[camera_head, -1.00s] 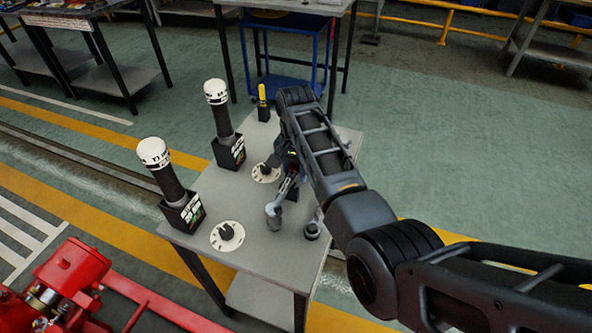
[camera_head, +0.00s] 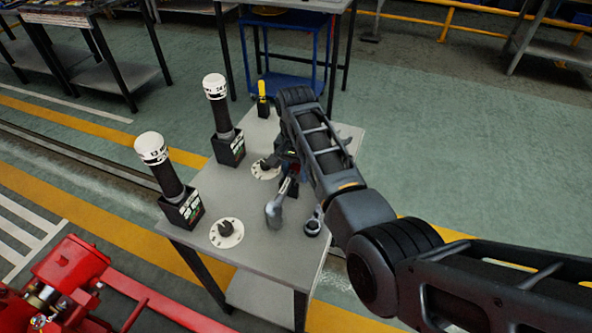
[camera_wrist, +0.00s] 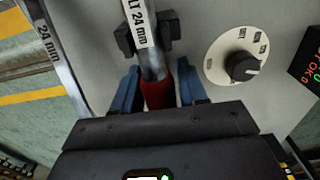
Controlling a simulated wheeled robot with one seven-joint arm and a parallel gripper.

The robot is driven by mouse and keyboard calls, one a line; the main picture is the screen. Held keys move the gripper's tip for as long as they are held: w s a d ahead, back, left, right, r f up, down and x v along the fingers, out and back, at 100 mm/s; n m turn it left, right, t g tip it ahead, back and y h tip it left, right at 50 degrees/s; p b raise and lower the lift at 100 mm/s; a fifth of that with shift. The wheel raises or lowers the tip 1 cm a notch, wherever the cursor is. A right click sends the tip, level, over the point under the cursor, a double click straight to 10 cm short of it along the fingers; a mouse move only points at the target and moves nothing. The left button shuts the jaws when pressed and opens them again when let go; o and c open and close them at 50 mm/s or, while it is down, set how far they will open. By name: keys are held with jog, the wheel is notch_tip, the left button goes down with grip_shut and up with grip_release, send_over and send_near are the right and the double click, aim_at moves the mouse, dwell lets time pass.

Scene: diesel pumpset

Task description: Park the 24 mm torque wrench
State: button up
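The 24 mm torque wrench (camera_wrist: 136,25) shows in the wrist view as a metal shaft marked "24 mm" with a red handle (camera_wrist: 158,93). Its shaft passes between the dark blocks of a holder (camera_wrist: 146,36) on the grey table. My gripper (camera_wrist: 159,82) has its blue fingers apart, one on each side of the red handle, with narrow gaps showing. In the head view the wrench's head (camera_head: 274,211) points toward the near edge of the table, and my arm mostly hides my gripper (camera_head: 291,172) and the handle.
A second metal tool marked "24 mm" (camera_wrist: 52,55) lies left of the wrench in the wrist view. On the table (camera_head: 262,243) are dial plates (camera_head: 227,233), two black boxes with white-capped cylinders (camera_head: 215,86), and a yellow-topped item (camera_head: 262,90). A red machine (camera_head: 65,275) stands at lower left.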

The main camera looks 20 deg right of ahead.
jog(key=o, duration=0.3)
jog(key=shift+o, duration=0.2)
jog(key=shift+s+f, duration=0.1)
jog(key=shift+r, duration=3.95)
jog(key=shift+a, duration=0.1)
